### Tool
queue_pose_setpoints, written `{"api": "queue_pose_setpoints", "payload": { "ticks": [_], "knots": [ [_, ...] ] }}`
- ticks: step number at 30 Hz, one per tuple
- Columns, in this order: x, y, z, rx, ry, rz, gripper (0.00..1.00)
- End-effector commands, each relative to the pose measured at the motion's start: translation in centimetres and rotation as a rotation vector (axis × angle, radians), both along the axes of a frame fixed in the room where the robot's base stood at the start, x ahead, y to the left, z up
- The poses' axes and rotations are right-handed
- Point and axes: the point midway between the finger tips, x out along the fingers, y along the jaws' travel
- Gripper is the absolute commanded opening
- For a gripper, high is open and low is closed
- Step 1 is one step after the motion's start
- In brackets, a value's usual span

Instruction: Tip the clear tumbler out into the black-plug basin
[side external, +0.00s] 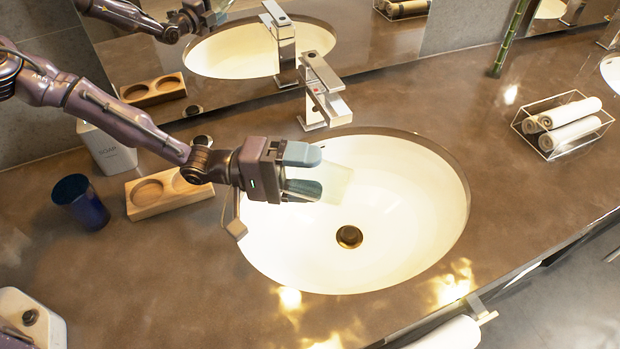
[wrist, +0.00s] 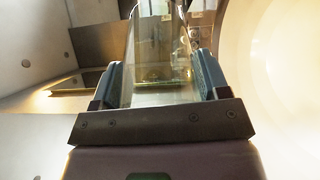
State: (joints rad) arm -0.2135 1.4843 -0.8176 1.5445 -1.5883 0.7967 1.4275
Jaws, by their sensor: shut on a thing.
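My gripper (side external: 305,172) is shut on the clear tumbler (side external: 337,184) above the left part of the white oval basin (side external: 415,230). The tumbler looks tipped onto its side, pointing right, its far end over the bowl. In the wrist view the tumbler (wrist: 155,45) sits between both fingers (wrist: 157,82). I cannot tell whether it holds anything. The basin's drain (side external: 349,237) shows brass-coloured with a darker middle, not plainly black. A second basin (side external: 612,72) is cut off at the right edge; its plug is out of view.
A chrome faucet (side external: 326,92) stands behind the basin. A wooden two-hole holder (side external: 165,193), a blue cup (side external: 81,202) and a soap bottle (side external: 106,148) stand left. A wire rack (side external: 545,149) with rolled towels is right. The counter between basin and rack is clear.

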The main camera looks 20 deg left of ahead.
Motion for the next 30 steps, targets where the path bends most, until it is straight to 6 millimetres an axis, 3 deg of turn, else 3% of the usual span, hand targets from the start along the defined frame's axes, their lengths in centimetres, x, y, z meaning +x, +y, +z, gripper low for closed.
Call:
{"api": "queue_pose_setpoints", "payload": {
  "ticks": [3, 7, 18, 30],
  "knots": [
    [-0.1, 0.2, 0.6, 0.059, -0.001, 0.004, 0.36],
    [-0.2, 0.5, -0.1, 0.141, 0.006, 0.031, 0.36],
    [-0.1, -0.2, 2.3, 0.489, -0.004, 0.031, 0.36],
    [-0.2, -1.8, 2.0, 0.833, -0.008, 0.032, 0.36]
  ]
}}
